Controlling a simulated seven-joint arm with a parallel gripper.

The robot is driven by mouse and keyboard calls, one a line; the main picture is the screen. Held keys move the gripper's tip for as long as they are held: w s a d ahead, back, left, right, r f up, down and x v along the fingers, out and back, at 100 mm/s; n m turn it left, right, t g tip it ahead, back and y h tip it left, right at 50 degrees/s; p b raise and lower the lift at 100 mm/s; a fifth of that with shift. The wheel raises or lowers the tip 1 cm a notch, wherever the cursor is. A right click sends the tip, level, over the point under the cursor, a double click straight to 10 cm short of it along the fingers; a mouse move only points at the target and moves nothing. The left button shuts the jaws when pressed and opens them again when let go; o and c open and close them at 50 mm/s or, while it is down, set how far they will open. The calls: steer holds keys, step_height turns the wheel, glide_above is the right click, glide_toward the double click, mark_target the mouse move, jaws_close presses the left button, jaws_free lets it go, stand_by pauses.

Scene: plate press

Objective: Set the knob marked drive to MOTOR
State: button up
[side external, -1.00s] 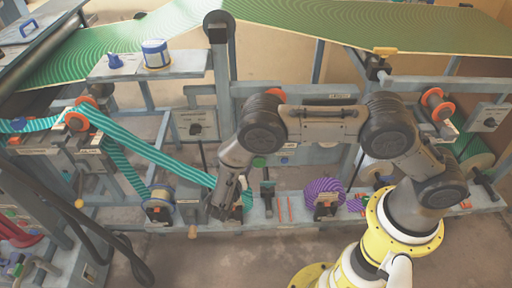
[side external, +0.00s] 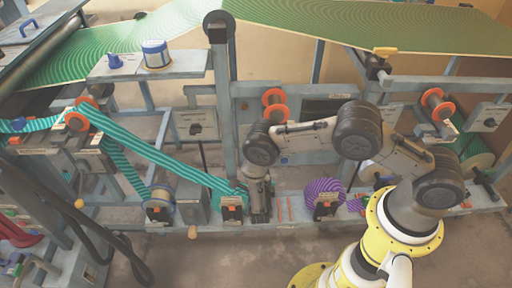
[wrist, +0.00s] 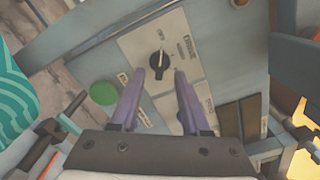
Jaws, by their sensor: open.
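In the wrist view a black knob (wrist: 159,60) with a white pointer line sits on a pale label plate on a grey panel. The pointer points roughly up in the picture. Small lettering surrounds it, too blurred to read, so I cannot tell which mark is MOTOR. My gripper (wrist: 158,75) is open, its two purple fingers apart on either side below the knob. I cannot tell the exact gap to it. In the side view my gripper (side external: 259,214) hangs low at the front rail, and my arm hides that panel's knob.
A round green button (wrist: 103,92) is left of the knob. Another panel with a black knob (side external: 196,129) stands farther left. A teal striped web (side external: 165,165) runs down to the left of my gripper, and a purple roll (side external: 324,192) sits to its right.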

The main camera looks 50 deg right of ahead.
steer(key=shift+x, duration=2.1)
jaws_close()
